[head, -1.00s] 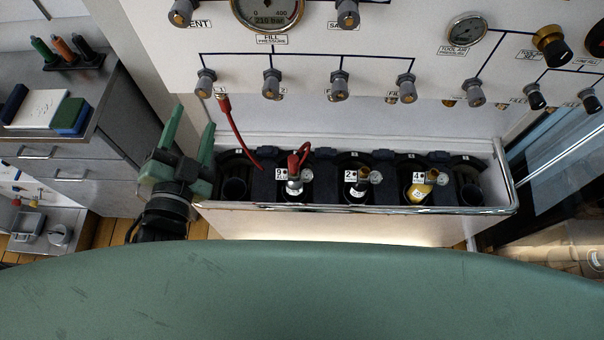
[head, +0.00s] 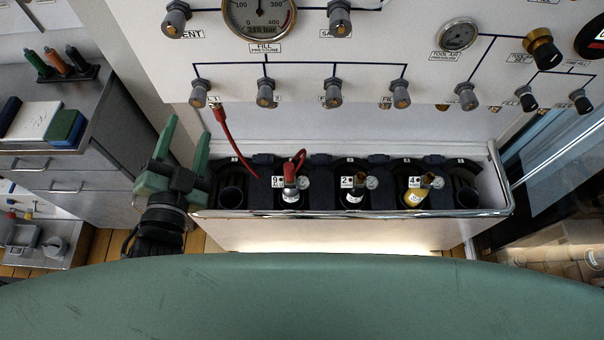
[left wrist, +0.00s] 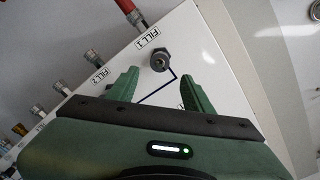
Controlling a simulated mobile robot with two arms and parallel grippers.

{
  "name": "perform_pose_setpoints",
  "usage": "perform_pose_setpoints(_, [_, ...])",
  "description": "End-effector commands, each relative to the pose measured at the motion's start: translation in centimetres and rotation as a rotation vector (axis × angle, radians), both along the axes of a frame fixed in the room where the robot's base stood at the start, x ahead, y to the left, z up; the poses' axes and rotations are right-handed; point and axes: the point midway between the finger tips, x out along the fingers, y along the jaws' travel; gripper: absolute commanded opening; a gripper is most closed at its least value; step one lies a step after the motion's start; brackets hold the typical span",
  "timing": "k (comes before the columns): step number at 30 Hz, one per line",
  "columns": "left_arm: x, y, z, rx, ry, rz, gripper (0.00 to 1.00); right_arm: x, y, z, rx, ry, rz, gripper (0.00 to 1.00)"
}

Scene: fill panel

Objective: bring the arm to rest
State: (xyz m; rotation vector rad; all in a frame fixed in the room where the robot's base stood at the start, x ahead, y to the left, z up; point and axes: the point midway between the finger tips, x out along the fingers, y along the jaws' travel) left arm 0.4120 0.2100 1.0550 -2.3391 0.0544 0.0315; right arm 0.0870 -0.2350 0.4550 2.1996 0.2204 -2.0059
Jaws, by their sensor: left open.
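My left gripper (head: 178,150) is open and empty, with its two green fingers pointing up, at the left end of the cylinder trough (head: 350,213) in the head view. In the left wrist view its fingers (left wrist: 158,95) stand apart, with a grey valve knob (left wrist: 160,60) of the white panel (left wrist: 205,60) seen beyond and between them. I cannot tell how far the knob is from the fingers. The left arm behind the gripper is mostly hidden by my green body at the bottom of the head view. My right gripper is not in view.
Valves and a fill gauge (head: 258,15) are on the panel above. A grey cabinet (head: 95,150) with books and bottles stands at the left.

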Motion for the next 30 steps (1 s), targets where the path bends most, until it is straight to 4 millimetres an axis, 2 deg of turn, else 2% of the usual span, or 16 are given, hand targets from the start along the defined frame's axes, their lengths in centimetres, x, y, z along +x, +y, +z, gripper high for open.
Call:
perform_pose_setpoints(8, [0.0, 0.0, -0.1, -0.001, 0.003, 0.000, 0.51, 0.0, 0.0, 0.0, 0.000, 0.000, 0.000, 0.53])
perform_pose_setpoints(11, [0.2, -0.1, -1.8, -0.010, 0.031, 0.000, 0.51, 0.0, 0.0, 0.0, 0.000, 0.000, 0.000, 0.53])
perform_pose_setpoints(13, [0.5, -0.1, -4.7, -0.028, 0.081, -0.001, 0.51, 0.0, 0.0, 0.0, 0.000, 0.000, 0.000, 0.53])
perform_pose_setpoints(14, [0.6, -0.2, -6.3, -0.038, 0.110, -0.001, 0.51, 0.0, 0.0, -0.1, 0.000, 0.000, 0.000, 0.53])
perform_pose_setpoints(17, [0.7, -0.4, -13.3, -0.081, 0.234, 0.004, 0.51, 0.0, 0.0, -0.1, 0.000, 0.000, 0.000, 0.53])
perform_pose_setpoints(18, [0.5, -0.4, -16.4, -0.103, 0.289, 0.008, 0.51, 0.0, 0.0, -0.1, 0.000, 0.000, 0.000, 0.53])
perform_pose_setpoints(23, [-1.9, -0.5, -28.4, -0.188, 0.514, 0.040, 0.51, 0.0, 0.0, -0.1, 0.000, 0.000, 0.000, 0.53])
perform_pose_setpoints(24, [-3.0, -0.6, -31.4, -0.210, 0.574, 0.053, 0.51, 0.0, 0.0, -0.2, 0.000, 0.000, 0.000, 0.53])
perform_pose_setpoints(26, [-4.7, -0.5, -35.6, -0.243, 0.660, 0.075, 0.51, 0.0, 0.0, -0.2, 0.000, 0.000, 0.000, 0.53])
perform_pose_setpoints(27, [-6.1, -0.4, -38.4, -0.262, 0.719, 0.091, 0.51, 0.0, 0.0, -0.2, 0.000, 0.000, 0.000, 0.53])
perform_pose_setpoints(30, [-10.2, -0.1, -44.8, -0.311, 0.868, 0.143, 0.51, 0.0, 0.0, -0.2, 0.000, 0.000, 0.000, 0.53])
